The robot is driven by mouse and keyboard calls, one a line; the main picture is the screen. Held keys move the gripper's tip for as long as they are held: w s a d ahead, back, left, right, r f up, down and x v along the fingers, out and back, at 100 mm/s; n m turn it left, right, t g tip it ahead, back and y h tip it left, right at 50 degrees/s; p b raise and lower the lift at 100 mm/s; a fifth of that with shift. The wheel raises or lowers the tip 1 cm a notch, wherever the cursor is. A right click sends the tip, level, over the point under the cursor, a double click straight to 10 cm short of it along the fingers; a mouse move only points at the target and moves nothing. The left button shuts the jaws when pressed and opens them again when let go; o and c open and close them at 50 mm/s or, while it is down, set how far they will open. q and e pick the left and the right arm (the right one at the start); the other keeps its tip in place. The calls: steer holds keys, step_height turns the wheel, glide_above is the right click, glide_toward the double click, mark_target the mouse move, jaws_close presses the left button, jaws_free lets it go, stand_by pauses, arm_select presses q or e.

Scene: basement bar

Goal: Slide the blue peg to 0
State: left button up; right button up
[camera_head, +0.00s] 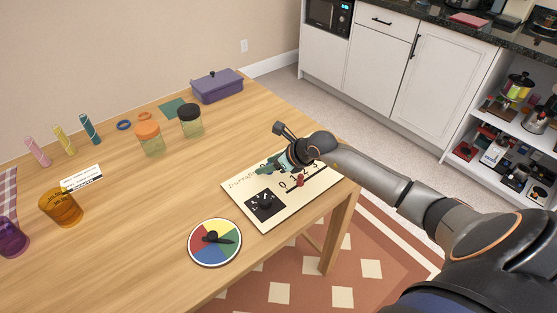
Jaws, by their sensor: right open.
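A cream board (277,210) lies near the table's right front edge. It has printed writing, a row of digits starting with 0, a dark slot line and a black square with small dark parts. A red peg (299,181) shows by the digits. I cannot make out the blue peg; my right gripper and wrist cover the far part of the board. My right gripper (270,168) is open, low over the board's far side, pointing left. Whether it touches anything is not clear. My left gripper is out of view.
A coloured spinner disc (200,249) lies left of the board. Two lidded jars (191,126) (149,143), a purple box (217,90) and an orange cup (61,209) stand farther away. The table's middle (150,205) is clear. The table edge runs close beside the board.

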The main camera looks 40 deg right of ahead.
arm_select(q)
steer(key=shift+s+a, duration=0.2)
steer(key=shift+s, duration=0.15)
arm_select(e)
steer(key=v, duration=1.2)
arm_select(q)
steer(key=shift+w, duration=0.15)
arm_select(e)
steer(key=shift+w, duration=0.1)
